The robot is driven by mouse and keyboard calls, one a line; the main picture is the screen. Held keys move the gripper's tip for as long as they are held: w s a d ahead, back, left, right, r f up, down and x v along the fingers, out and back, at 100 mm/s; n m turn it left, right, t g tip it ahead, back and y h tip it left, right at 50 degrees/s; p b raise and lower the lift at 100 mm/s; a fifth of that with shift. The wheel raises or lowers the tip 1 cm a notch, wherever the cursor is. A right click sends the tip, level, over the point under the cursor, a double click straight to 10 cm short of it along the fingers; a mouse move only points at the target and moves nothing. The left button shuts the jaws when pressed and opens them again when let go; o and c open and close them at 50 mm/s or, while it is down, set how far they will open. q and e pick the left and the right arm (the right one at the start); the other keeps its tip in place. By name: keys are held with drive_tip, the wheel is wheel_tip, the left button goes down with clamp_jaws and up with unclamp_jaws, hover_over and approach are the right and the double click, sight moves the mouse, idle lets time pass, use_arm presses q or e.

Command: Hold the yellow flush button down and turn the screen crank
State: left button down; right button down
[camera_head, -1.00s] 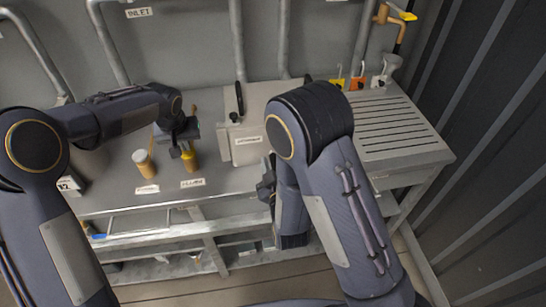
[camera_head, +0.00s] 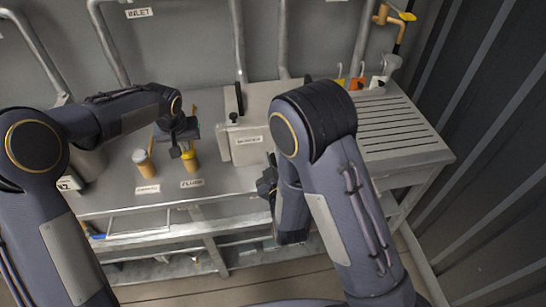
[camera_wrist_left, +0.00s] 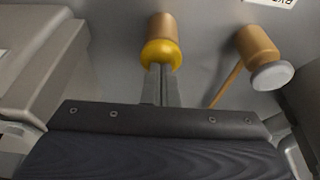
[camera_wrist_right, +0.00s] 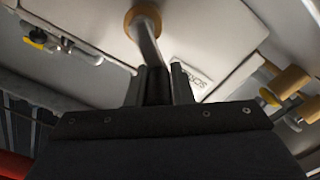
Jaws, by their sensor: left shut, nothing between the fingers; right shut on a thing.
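The yellow flush button (camera_head: 191,154) sits on a brass post above the "FLUSH" label. It also shows in the left wrist view (camera_wrist_left: 160,53). My left gripper (camera_head: 176,151) is shut and empty, its fingertips (camera_wrist_left: 161,70) against or just at the button's yellow cap; I cannot tell how far the button is pressed. My right gripper (camera_head: 268,184) is at the front of the bench, by the screen box (camera_head: 248,150). In the right wrist view its fingers (camera_wrist_right: 157,72) are shut on the metal crank (camera_wrist_right: 146,42), which runs to a brass-coloured collar. My right arm hides most of the crank in the head view.
A white-capped brass post (camera_head: 143,162) stands left of the flush button. A slatted drain board (camera_head: 400,125) lies at the right. Pipes line the back wall, and a brass tap (camera_head: 391,18) is at the upper right.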

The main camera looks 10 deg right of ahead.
use_arm(q)
drive_tip(key=shift+f, duration=0.1)
use_arm(e)
drive_tip(key=m, duration=0.2)
drive_tip(key=d+r+m, duration=0.1)
drive_tip(key=m, duration=0.1)
drive_tip(key=shift+d, duration=0.1)
drive_tip(key=shift+s+d+r+m, duration=0.1)
drive_tip(key=shift+d+m, duration=0.2)
drive_tip(key=shift+m, duration=0.55)
drive_tip(key=shift+w+d+r+m, duration=0.1)
drive_tip(key=shift+d+m, duration=0.15)
drive_tip(key=shift+m, duration=0.55)
drive_tip(key=shift+s+d+r+m, duration=0.1)
drive_tip(key=shift+d+m, duration=0.2)
drive_tip(key=shift+m, duration=0.55)
drive_tip(key=c, duration=1.5)
unclamp_jaws()
drive_tip(key=shift+c, duration=0.2)
drive_tip(key=shift+o, duration=1.2)
drive_tip(key=shift+r, duration=0.1)
drive_tip(key=s, duration=0.7)
drive_tip(key=shift+s, duration=0.2)
